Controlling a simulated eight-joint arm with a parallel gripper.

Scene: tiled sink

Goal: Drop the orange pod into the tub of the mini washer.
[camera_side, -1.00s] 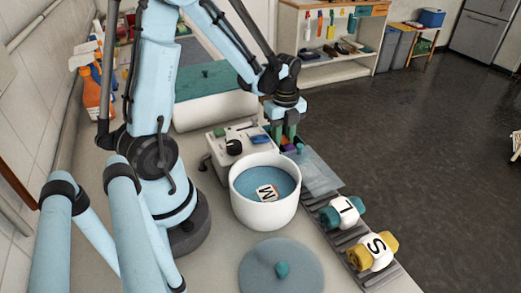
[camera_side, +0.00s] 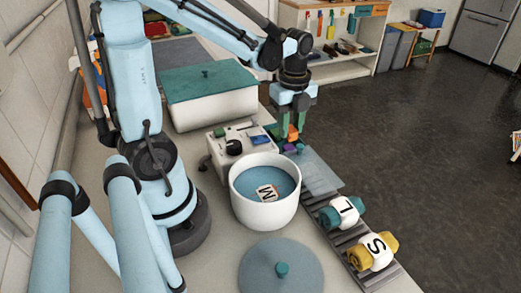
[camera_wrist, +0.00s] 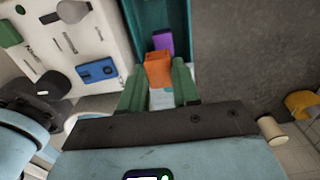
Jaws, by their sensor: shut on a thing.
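My gripper (camera_side: 291,136) is shut on the orange pod (camera_side: 293,131), just above the small pod holder beside the washer's control box. In the wrist view the orange pod (camera_wrist: 158,70) sits between the two green fingers. The mini washer's tub (camera_side: 263,212) is a round white bowl with a blue inside, nearer the camera than my gripper. It is uncovered and a white lettered piece (camera_side: 267,193) lies inside it. A purple pod (camera_wrist: 163,42) stays in the teal holder (camera_wrist: 183,18) beyond the orange one.
The control box (camera_side: 240,148) with knob and buttons stands behind the tub. A round blue-grey lid (camera_side: 281,268) lies in front. Lettered teal (camera_side: 342,213) and yellow (camera_side: 372,250) rolls lie on a ribbed strip at right. A teal-lidded white box (camera_side: 208,107) stands behind.

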